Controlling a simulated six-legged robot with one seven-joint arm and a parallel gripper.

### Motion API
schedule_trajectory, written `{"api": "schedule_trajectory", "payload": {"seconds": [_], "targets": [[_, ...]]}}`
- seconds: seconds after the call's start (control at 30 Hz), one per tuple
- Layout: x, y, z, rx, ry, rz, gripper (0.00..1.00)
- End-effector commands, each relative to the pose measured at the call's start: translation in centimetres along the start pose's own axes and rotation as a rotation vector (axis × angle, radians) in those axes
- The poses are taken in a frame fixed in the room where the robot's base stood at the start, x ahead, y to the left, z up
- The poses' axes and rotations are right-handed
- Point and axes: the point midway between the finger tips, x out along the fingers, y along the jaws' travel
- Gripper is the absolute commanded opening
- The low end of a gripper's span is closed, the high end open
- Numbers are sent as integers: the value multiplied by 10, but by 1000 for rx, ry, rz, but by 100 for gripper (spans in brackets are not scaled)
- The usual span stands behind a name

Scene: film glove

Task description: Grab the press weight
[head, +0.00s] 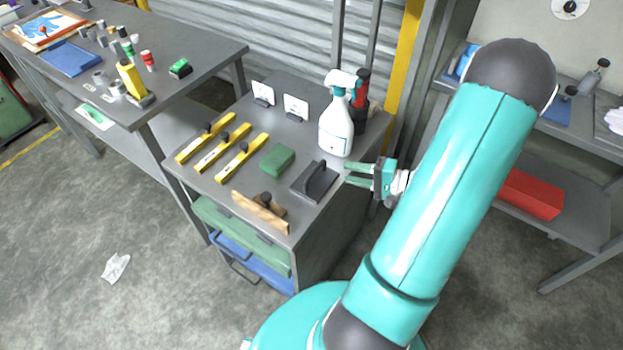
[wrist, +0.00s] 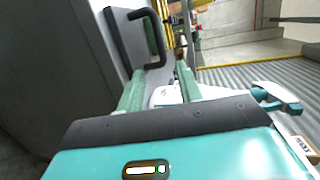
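The press weight (head: 315,181) appears to be the dark grey block with a flat base and raised handle, lying near the right edge of the grey workbench top (head: 230,193). In the wrist view, a black handle (wrist: 157,36) on a grey plate shows ahead and left of the fingertips; it looks like the same weight. My gripper (head: 346,173) is open, with its two green fingers apart, just right of the weight and pointing at it. In the wrist view the gripper (wrist: 163,68) has the handle beyond its fingertips, not between them.
A white spray bottle (head: 336,128) stands close behind the gripper, beside a red-and-black object (head: 361,98). A green block (head: 278,160), yellow levels (head: 242,158) and a wooden tool (head: 258,212) lie left of the weight. Two white cards (head: 295,107) stand at the back.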

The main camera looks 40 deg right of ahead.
Motion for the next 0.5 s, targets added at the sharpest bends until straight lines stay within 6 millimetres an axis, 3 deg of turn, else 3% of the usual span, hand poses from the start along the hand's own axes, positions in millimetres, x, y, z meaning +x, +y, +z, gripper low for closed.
{"api": "schedule_trajectory", "payload": {"seconds": [0.2,0.5], "targets": [[40,0,1,1,-2,-1,36],[68,-1,4,2,-1,0,36]]}}
